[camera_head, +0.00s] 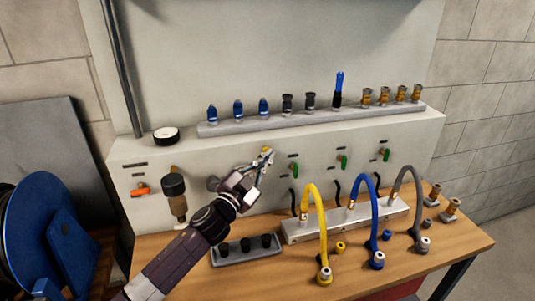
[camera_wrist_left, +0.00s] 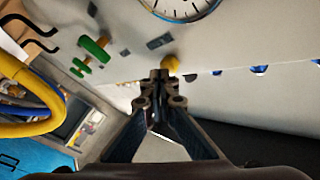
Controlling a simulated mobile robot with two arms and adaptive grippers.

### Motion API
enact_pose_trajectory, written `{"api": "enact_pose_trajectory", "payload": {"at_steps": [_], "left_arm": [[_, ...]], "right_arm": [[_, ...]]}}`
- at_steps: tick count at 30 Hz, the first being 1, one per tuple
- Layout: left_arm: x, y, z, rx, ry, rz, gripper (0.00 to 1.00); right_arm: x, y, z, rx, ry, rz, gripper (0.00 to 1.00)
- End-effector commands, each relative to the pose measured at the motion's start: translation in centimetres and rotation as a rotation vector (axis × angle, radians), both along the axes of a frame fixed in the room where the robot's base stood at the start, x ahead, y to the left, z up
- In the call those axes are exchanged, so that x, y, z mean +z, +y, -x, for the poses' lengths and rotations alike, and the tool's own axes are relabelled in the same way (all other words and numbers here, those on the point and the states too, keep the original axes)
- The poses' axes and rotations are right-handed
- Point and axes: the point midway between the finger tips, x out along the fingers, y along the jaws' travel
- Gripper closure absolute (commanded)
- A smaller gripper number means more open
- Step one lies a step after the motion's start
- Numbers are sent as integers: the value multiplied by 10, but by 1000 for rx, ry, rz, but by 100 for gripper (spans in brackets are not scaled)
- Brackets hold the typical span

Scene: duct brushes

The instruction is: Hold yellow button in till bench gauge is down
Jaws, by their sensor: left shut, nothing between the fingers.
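The yellow button (camera_head: 265,149) is on the pale front panel, just under the ledge's edge. It also shows in the left wrist view (camera_wrist_left: 172,63), right by the fingertips. My left gripper (camera_head: 267,157) is shut and empty, with its tips at the button; I cannot tell whether they touch or press it. My right gripper is not in view.
Green valve handles (camera_head: 294,169) are on the panel to the right. Yellow, blue and grey hoses (camera_head: 316,215) arch over a manifold (camera_head: 290,232) on the wooden bench. A grey rack (camera_head: 215,130) with several fittings is above. A small tray (camera_head: 232,259) is below my arm.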

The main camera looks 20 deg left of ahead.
Motion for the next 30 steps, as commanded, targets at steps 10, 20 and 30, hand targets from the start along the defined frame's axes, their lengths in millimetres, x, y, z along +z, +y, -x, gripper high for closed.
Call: {"api": "enact_pose_trajectory", "payload": {"at_steps": [10, 20, 30], "left_arm": [[0, 0, 1, 2, 1, 0, 100], [0, -10, 15, 1, -1, 0, 100], [0, -11, 17, 0, 0, 0, 100]], "right_arm": [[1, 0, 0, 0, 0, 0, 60], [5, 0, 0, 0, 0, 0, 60], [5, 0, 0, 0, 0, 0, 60]]}}
